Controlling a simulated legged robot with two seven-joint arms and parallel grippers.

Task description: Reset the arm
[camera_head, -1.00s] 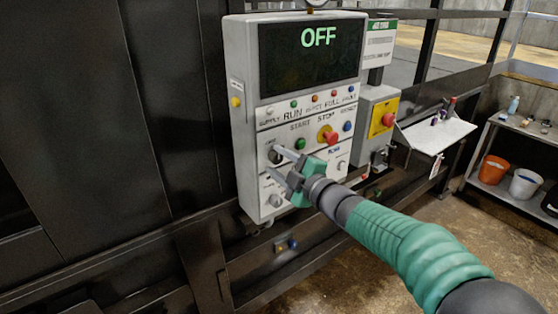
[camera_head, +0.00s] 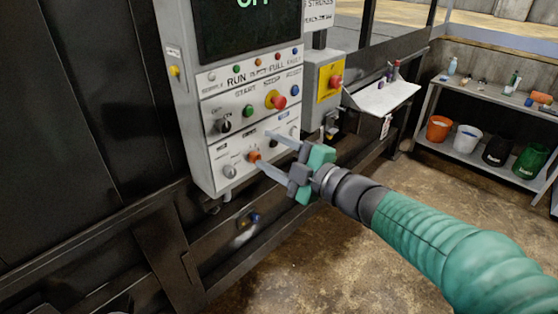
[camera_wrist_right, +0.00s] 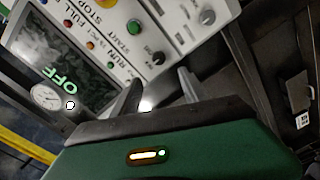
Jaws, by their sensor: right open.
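My right gripper (camera_head: 268,154) is open and empty in the head view. Its two grey fingers point left toward the lower part of the control panel (camera_head: 208,158), near an orange button and a grey knob; whether they touch the panel I cannot tell. In the right wrist view the two fingers (camera_wrist_right: 160,92) stand apart with the panel beyond them. A black rotary knob (camera_head: 222,125) sits on the panel above and left of the fingers. The dark display (camera_wrist_right: 62,62) reads OFF. My left gripper is out of view.
A red stop button (camera_head: 277,100) is on the panel, and another red button (camera_head: 335,82) is on a yellow-labelled box to its right. A small white shelf (camera_head: 384,96) juts out beyond. A rack with buckets (camera_head: 438,129) stands at right. The floor between is clear.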

